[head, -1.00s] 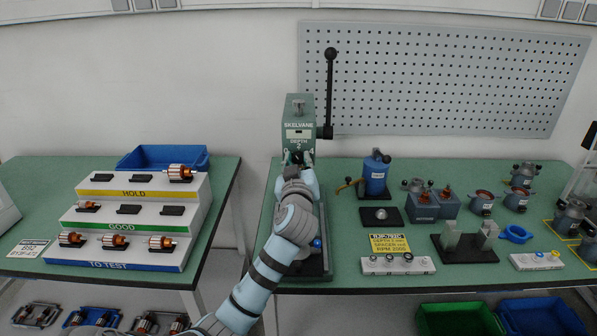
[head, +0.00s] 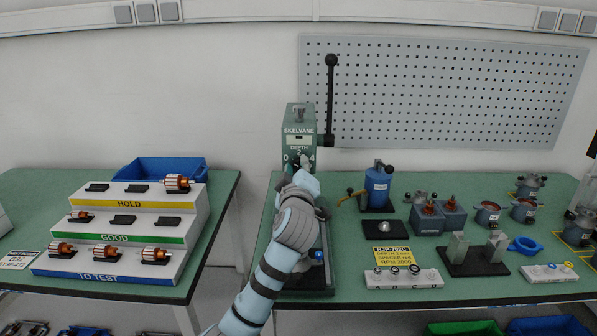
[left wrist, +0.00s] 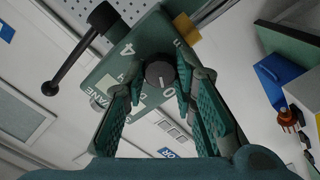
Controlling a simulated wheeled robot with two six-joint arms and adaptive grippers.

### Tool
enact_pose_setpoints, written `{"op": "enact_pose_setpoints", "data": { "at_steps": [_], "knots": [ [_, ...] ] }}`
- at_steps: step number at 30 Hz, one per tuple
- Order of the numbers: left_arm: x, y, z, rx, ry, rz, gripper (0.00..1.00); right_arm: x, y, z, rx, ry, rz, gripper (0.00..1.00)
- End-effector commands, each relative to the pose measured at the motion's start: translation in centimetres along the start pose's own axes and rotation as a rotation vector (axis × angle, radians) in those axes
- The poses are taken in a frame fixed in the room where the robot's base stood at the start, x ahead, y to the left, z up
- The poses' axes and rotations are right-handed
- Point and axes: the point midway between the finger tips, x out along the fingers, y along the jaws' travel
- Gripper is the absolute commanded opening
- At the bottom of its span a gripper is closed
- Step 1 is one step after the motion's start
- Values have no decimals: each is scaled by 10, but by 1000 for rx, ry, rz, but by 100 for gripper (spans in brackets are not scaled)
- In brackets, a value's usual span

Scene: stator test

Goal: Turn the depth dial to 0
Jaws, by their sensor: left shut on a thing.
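The green SKELVANE press (head: 298,117) stands at the back of the right table, with DEPTH and the numbers 0, 2 and 4 on its front. The round dark depth dial (left wrist: 160,73) shows in the left wrist view, with the 0 just below it and the 4 to its upper left. A pale line on the dial's face points roughly toward the 0; the exact setting is hard to tell. My left gripper (left wrist: 160,88) is shut on the dial, its fingers on either side. In the head view my left gripper (head: 301,170) hides the dial. My right gripper is not in view.
The press's black lever (head: 330,95) rises at its right side. A blue canister (head: 377,186), grey parts and a yellow note (head: 391,254) lie to the right. A stepped rack (head: 130,235) of rotors stands on the left table, across a gap.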

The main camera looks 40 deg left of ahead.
Motion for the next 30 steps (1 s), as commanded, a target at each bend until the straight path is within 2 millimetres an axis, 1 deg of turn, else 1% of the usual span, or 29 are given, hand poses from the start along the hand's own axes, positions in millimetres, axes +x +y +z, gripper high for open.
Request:
{"op": "enact_pose_setpoints", "data": {
  "at_steps": [9, 10, 13, 20, 23, 26, 29, 30],
  "knots": [
    [0, 0, 0, -1, 0, 0, 0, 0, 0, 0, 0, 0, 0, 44],
    [0, 0, 0, -1, 0, 0, 30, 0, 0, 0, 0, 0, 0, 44],
    [0, 0, 0, 0, 0, 0, 45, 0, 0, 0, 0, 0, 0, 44],
    [0, 0, 0, 0, 0, 0, 45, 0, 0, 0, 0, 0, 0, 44],
    [-3, 0, 0, 0, 0, 0, 45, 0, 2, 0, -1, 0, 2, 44],
    [-17, 1, 0, 0, 0, 2, 45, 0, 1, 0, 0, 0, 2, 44],
    [-42, 0, 1, -3, -3, 2, 45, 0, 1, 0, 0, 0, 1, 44],
    [-54, 0, 1, -3, -2, 2, 45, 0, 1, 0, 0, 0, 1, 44]
  ]
}}
